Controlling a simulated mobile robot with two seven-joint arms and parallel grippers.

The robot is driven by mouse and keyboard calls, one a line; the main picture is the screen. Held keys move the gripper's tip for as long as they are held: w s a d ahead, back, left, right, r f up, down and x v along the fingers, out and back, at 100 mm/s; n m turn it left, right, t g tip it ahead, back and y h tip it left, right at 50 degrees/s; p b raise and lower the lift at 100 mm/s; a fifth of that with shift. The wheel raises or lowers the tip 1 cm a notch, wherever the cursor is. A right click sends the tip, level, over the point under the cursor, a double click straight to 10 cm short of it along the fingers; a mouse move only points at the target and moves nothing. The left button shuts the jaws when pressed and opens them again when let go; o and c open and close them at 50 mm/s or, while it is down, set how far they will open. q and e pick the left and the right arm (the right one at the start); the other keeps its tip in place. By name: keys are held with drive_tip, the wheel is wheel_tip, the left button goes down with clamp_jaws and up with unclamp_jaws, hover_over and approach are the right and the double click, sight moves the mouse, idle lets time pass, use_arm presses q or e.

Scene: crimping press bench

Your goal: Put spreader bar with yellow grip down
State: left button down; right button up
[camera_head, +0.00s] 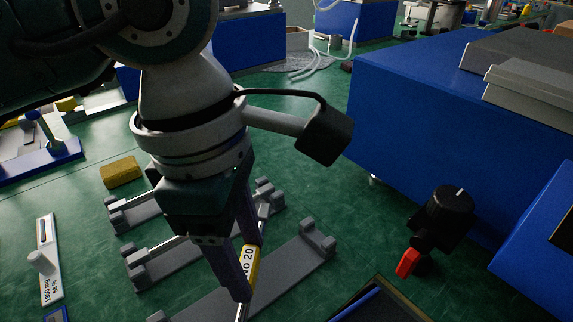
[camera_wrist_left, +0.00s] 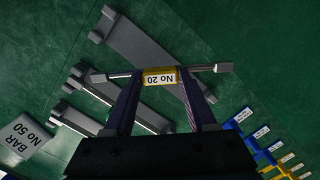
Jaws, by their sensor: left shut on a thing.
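The spreader bar has a yellow grip (camera_head: 252,264) marked No 20. My left gripper (camera_head: 243,283) is shut on this grip, with a dark finger on either side. A grey cradle (camera_head: 285,262) with raised end posts lies beneath and beside the bar in the head view. I cannot tell whether the bar touches it. My right gripper is not in view.
Two more grey cradles (camera_head: 158,266) lie behind, appearing to hold thin bars. A yellow block (camera_head: 121,172) and a white plate (camera_head: 47,245) are at left. A black knobbed device with a red lever (camera_head: 408,263) and a large blue cabinet (camera_head: 430,130) stand at right.

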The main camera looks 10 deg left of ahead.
use_arm(q)
drive_tip(key=shift+f, duration=0.15)
drive_tip(key=shift+f+b, duration=0.65)
drive_tip(key=shift+c, duration=1)
unclamp_jaws()
drive_tip(key=shift+r, duration=0.15)
drive_tip(key=shift+r+p, duration=0.35)
drive_tip(key=shift+p, duration=0.15)
drive_tip(key=shift+r+p, duration=0.55)
drive_tip(key=shift+p, duration=0.05)
wheel_tip(320, 180, up, 11)
drive_tip(key=a, duration=0.1)
drive_tip(key=shift+a+p, duration=0.2)
drive_tip(key=shift+p, duration=0.15)
drive_tip(key=shift+r, duration=0.1)
